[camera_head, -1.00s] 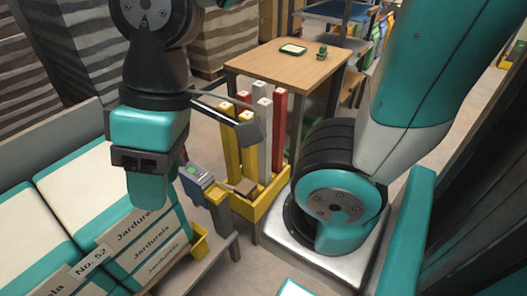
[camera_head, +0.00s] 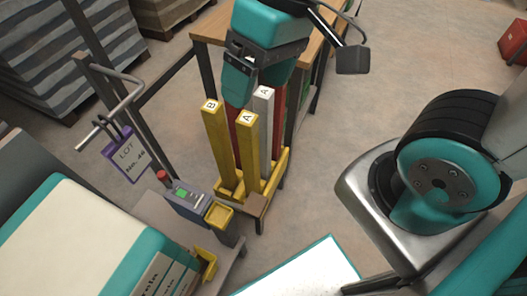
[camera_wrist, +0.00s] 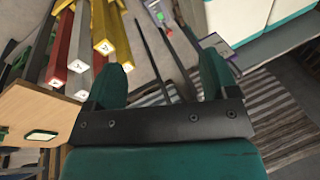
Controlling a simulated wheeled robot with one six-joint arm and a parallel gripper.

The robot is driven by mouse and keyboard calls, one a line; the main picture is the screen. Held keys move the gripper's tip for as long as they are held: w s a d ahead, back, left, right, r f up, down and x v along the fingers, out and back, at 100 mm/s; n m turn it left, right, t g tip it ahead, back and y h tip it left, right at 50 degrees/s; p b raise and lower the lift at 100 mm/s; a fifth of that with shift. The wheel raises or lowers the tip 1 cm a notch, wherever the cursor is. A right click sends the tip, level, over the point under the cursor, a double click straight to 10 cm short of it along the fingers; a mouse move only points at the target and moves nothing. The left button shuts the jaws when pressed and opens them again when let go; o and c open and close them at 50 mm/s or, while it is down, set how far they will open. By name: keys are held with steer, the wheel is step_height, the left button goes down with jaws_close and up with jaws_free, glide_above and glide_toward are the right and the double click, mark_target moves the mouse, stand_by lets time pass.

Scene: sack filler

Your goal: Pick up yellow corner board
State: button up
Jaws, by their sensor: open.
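Two yellow corner boards stand upright in a yellow rack (camera_head: 277,178): the left yellow board (camera_head: 218,145) has a top label like "B", the right yellow board (camera_head: 248,150) one like "A". My gripper (camera_head: 258,92) is open and empty, near the board tops in the head view, overlapping the red boards.
A wooden table (camera_head: 205,22) stands behind the rack; its top shows in the wrist view with a green-edged tray (camera_wrist: 42,135). A console (camera_head: 187,203) and stacked sacks (camera_head: 75,235) are at the lower left. A lot tag (camera_head: 127,155) hangs from a post. Floor right of the rack is clear.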

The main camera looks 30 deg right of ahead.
steer(key=w+d+f+m+h+b, duration=0.1)
steer(key=w+f+m+h, duration=0.1)
steer(key=w+f+m, duration=0.45)
steer(key=m+h, duration=0.2)
steer(key=m, duration=0.6)
glide_above(243, 120)
step_height(243, 120, down, 5)
steer(key=shift+m, duration=0.25)
step_height(243, 120, down, 12)
steer(key=shift+r+b, duration=0.25)
steer(key=shift+b, duration=0.1)
steer(key=shift+s+d+f+p, duration=0.1)
steer(key=shift+d+f+p, duration=0.1)
steer(key=shift+f, duration=1.35)
steer(key=shift+d+f+p, duration=0.1)
steer(key=shift+d+f, duration=0.05)
steer(key=shift+f, duration=1.35)
steer(key=c, duration=1.4)
steer(key=shift+o, duration=0.2)
steer(key=shift+r, duration=0.15)
